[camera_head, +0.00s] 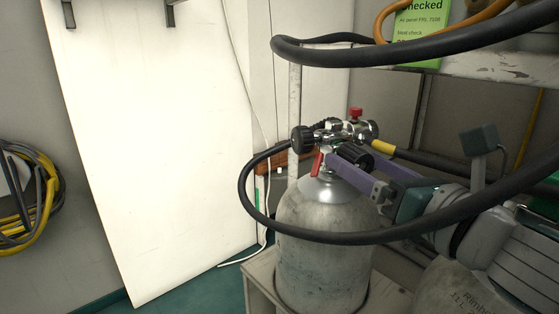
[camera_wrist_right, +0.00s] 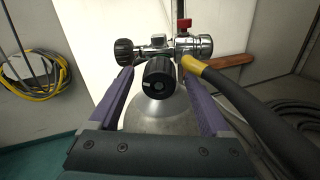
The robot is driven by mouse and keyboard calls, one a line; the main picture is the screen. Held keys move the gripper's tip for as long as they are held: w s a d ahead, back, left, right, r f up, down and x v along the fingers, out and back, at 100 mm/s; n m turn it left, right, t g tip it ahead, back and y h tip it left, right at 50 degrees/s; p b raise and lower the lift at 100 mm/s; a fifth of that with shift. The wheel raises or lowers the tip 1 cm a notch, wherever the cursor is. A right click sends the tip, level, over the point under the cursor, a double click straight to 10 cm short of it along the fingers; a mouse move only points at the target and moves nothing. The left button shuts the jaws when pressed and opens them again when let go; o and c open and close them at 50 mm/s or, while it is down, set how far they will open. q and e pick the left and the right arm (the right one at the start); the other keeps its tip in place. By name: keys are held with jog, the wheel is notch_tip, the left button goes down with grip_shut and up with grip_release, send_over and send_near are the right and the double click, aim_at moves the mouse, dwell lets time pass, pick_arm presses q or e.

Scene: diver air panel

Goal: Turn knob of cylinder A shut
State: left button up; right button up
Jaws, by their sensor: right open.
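A grey scuffed cylinder (camera_head: 322,240) stands upright with a chrome valve (camera_head: 345,131) on top; its shoulder shows in the right wrist view (camera_wrist_right: 155,113). A black knob (camera_wrist_right: 159,75) on the valve faces my right wrist camera. My right gripper (camera_head: 351,163), with purple fingers, is open around this knob, one finger on each side; I cannot tell whether they touch it. A second black ribbed knob (camera_head: 302,139) sits at the valve's left. No label marking cylinder A is legible. My left gripper is not in view.
A black hose (camera_head: 245,190) loops around the cylinder and passes in front of my right arm. A yellow-sleeved hose (camera_wrist_right: 205,71) runs close beside the right finger. A red knob (camera_head: 355,112) tops the valve. A second cylinder (camera_head: 450,290) stands at front right.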

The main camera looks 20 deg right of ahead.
jog(key=shift+w, duration=0.55)
grip_shut()
dwell(0.4)
